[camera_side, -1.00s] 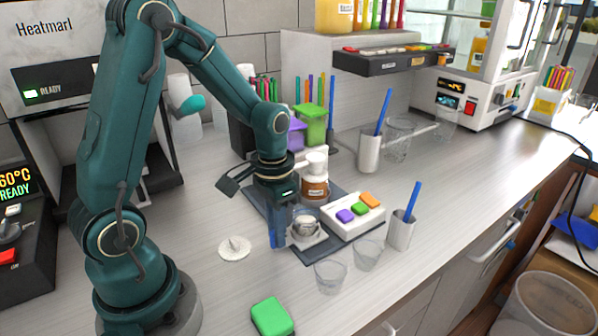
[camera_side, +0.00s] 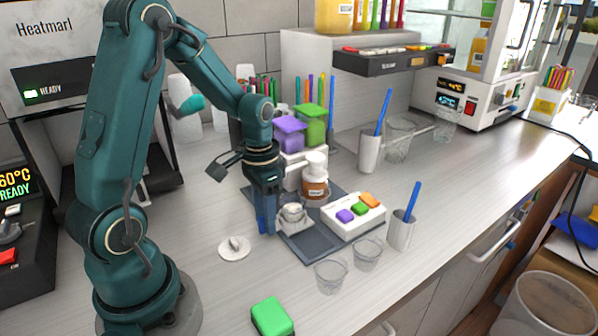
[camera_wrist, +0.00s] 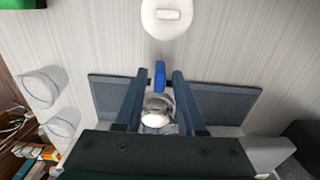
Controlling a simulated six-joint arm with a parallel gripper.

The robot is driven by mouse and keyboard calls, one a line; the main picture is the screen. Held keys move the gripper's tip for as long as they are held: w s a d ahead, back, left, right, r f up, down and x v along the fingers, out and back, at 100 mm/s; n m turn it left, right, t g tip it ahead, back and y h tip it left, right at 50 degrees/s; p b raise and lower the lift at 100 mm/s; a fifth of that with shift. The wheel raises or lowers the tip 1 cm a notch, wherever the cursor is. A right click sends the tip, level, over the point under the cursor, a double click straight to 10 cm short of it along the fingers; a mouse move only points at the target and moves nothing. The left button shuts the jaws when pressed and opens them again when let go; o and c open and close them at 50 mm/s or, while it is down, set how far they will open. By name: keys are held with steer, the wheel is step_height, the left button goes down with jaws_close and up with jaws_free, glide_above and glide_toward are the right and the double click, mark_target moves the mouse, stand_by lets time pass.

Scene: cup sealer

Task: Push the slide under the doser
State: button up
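The small white slide (camera_side: 297,225) sits on the dark base plate (camera_side: 318,243), carrying a small clear cup (camera_side: 292,212) with pale contents. The doser seems to be the white unit with purple (camera_side: 289,133) and green (camera_side: 312,124) hoppers behind; its outlet is hidden. My gripper (camera_side: 266,222) points down at the slide's left side. In the wrist view its two fingers (camera_wrist: 159,77) stand apart, with a blue tab (camera_wrist: 160,72) between their tips and gaps on both sides. The cup (camera_wrist: 157,111) shows between the fingers; contact cannot be told.
A brown jar with a white top (camera_side: 315,185) stands behind the cup. A white button box (camera_side: 352,216) is to the right. A white round lid (camera_side: 234,248) lies left, two clear cups (camera_side: 331,275) in front, and a green block (camera_side: 272,316) nearer.

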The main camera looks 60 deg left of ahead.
stand_by(0.3)
steer(key=shift+r, duration=2.55)
